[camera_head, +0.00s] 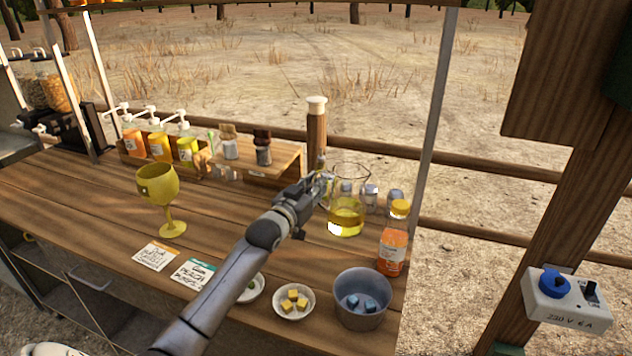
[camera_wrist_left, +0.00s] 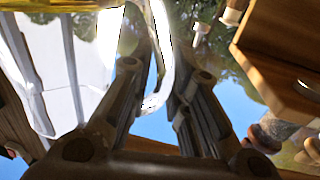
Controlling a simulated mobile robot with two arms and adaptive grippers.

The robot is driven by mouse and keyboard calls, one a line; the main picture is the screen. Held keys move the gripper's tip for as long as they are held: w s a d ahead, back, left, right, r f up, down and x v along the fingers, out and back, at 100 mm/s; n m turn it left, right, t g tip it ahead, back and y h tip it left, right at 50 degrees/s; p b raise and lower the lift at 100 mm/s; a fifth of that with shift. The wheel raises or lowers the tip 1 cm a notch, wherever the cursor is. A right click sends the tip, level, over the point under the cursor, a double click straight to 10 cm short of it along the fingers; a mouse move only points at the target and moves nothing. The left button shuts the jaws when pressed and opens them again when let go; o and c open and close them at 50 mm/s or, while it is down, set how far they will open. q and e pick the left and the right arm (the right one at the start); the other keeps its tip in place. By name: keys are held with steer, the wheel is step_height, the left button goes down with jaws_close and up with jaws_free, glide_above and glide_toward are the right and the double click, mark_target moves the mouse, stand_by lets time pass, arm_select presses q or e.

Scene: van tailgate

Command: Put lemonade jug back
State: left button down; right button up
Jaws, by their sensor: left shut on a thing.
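The lemonade jug (camera_head: 346,217) is a clear glass jug with yellow liquid in its lower part. It is upright over the right part of the wooden counter; I cannot tell whether its base touches the wood. My left gripper (camera_head: 322,187) reaches it from the left and is shut on its handle. In the left wrist view the clear curved handle (camera_wrist_left: 162,60) passes between the two fingers of the left gripper (camera_wrist_left: 158,75). The gripper hides part of the jug's left side. My right gripper is not in view.
An orange bottle (camera_head: 392,245) and a grey bowl with blue cubes (camera_head: 360,318) stand close to the jug's front right. Small glasses (camera_head: 371,197) are just behind it. A yellow goblet (camera_head: 160,190), pump bottles (camera_head: 160,145) and a small wooden shelf (camera_head: 285,158) are left.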

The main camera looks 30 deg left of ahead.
arm_select(q)
steer(key=f, duration=0.1)
steer(key=w+f, duration=0.1)
steer(key=f, duration=0.1)
steer(key=a+f, duration=0.1)
steer(key=shift+w+f, duration=0.15)
steer(key=shift+w, duration=0.1)
stand_by(0.3)
steer(key=c, duration=1.8)
jaws_free()
steer(key=shift+s+f, duration=0.1)
steer(key=shift+f, duration=0.35)
steer(key=o, duration=0.4)
steer(key=shift+r, duration=0.1)
steer(key=shift+o, duration=0.2)
steer(key=shift+r, duration=0.1)
steer(key=s+d, duration=0.1)
steer(key=s, duration=1.1)
